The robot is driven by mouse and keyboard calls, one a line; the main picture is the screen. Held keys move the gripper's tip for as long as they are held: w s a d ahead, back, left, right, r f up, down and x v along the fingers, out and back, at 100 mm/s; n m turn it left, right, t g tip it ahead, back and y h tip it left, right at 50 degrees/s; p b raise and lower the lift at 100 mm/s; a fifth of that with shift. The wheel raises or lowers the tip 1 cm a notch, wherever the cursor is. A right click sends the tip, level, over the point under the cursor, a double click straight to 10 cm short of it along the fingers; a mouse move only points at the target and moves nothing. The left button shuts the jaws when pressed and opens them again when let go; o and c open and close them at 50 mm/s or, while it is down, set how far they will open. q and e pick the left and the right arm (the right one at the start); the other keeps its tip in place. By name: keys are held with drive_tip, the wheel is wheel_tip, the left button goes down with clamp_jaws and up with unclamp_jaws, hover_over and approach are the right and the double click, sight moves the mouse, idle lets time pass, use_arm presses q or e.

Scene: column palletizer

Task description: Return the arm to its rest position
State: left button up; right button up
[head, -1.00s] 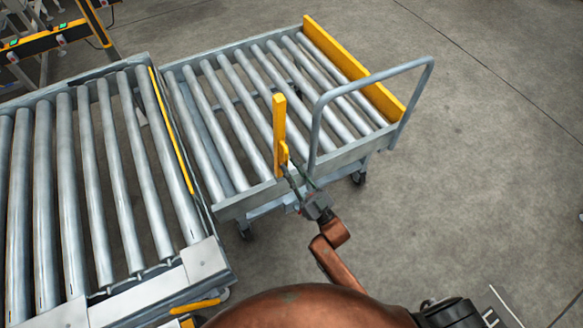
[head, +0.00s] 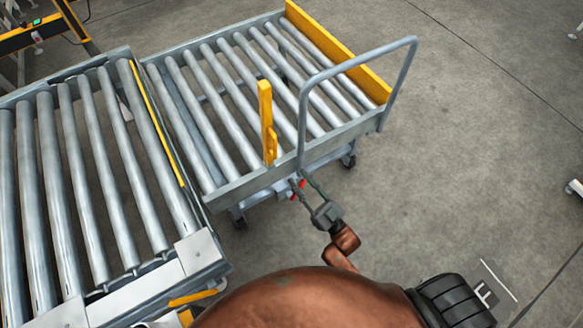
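My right gripper (head: 299,180), grey with two thin fingers, is at the lower middle of the head view on my brown arm. Its fingers are spread with a gap between them and it looks empty. It is just in front of the near side of the roller cart (head: 257,184); floor shows around it. An upright yellow lever (head: 266,122) on the cart's near side stands just above and left of the fingertips, apart from them. A small red part shows by the fingertips. My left gripper is not in view.
The cart's rollers are bare, with a yellow end board (head: 335,52) and a grey tube handle (head: 357,68) on its right. A roller conveyor (head: 205,253) adjoins the cart on the left. Concrete floor (head: 470,150) is open to the right.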

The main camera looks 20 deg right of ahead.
drive_tip(key=shift+s+d+f, duration=0.25)
drive_tip(key=shift+s+f, duration=0.1)
drive_tip(key=shift+s, duration=0.25)
